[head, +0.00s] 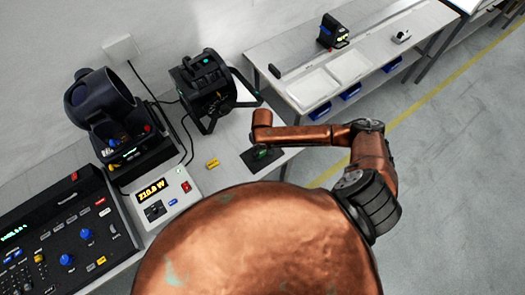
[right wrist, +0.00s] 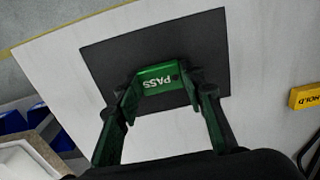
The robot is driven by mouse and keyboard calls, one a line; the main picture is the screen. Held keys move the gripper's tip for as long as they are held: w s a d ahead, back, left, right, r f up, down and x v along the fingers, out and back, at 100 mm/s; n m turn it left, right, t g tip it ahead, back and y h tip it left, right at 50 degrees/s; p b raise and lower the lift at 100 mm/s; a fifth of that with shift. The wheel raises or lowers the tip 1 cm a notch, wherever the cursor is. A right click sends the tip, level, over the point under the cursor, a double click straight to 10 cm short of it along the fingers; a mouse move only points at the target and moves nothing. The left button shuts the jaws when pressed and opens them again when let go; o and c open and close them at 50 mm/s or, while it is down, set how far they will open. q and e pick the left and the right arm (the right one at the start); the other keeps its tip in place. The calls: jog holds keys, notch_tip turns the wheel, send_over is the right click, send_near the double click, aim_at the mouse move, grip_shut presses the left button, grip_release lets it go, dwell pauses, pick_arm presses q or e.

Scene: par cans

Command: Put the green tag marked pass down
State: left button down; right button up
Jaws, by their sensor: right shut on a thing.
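The green tag marked PASS (right wrist: 160,78) is between the fingertips of my right gripper (right wrist: 158,86), which is shut on it. The tag is over the dark square mat (right wrist: 110,60) in the right wrist view; I cannot tell whether it touches the mat. In the head view my right gripper (head: 262,152) is small and mostly hidden by my arm, above the dark mat (head: 253,164) at the bench's right end. My left gripper is not in view.
A yellow tag marked HOLD (right wrist: 306,96) lies on the white bench, left of the mat in the head view. A second bench (head: 385,50) is behind.

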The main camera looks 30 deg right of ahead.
aim_at(262, 153)
jog(key=o, duration=0.9)
jog(key=shift+f, duration=0.1)
jog(key=shift+o, duration=0.2)
notch_tip(262, 153, up, 12)
jog(key=shift+p, duration=0.3)
